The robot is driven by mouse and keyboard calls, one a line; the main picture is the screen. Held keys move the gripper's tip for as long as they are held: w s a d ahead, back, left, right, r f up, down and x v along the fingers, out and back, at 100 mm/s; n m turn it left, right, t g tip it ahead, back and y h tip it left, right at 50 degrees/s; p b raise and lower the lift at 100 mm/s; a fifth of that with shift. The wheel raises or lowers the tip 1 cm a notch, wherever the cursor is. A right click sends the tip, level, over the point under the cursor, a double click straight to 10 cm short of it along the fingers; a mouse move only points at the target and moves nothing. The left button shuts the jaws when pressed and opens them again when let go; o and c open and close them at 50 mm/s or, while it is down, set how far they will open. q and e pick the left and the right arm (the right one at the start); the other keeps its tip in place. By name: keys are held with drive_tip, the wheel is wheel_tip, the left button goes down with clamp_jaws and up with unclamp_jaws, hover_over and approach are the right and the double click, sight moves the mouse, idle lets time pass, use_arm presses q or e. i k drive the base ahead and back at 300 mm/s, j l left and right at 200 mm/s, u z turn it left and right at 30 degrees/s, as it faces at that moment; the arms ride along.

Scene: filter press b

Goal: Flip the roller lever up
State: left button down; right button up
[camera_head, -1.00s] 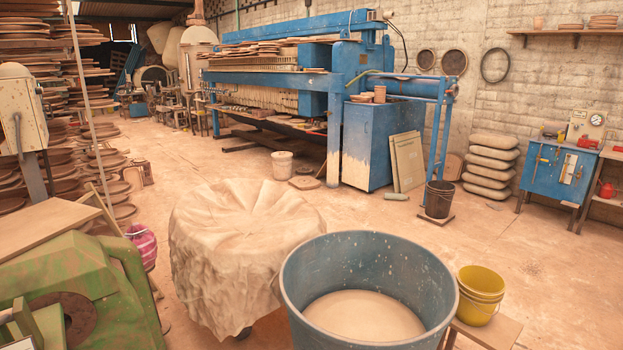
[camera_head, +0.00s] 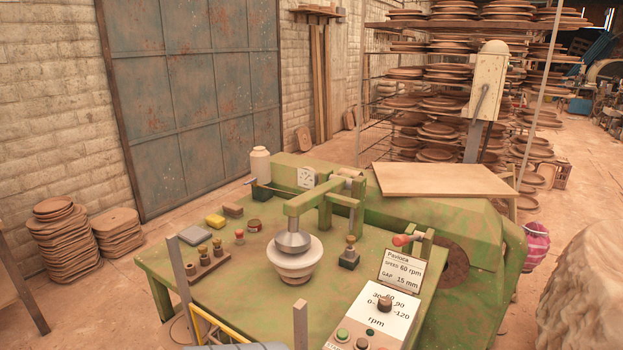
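A green work machine (camera_head: 225,285) fills the lower middle of the view. A green arm (camera_head: 318,195) reaches over its table and carries a grey metal cone-shaped roller head (camera_head: 293,240). The head sits low over a white bowl-shaped form (camera_head: 294,262), and I cannot tell whether they touch. A short lever with a red grip (camera_head: 403,240) sticks out sideways on the right, above the sign; I cannot tell for certain whether this is the roller lever. Neither of my grippers shows.
A control box (camera_head: 378,310) with a knob and buttons stands at the table's front right. A tan board (camera_head: 443,180) lies behind the lever. Several small blocks and knobs sit on the table's left. Stacked plates (camera_head: 60,240) stand at the left wall. A draped lump (camera_head: 590,290) is at right.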

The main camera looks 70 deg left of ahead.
sight(399, 240)
drive_tip(key=j+u, duration=0.1)
drive_tip(key=u, duration=2.15)
drive_tip(key=k+l, duration=0.1)
drive_tip(key=l, duration=0.3)
drive_tip(key=k+l, duration=0.15)
drive_tip(key=l, duration=0.2)
drive_tip(key=k+l, duration=0.1)
drive_tip(key=l, duration=0.3)
drive_tip(key=k+l, duration=0.15)
drive_tip(key=l, duration=0.2)
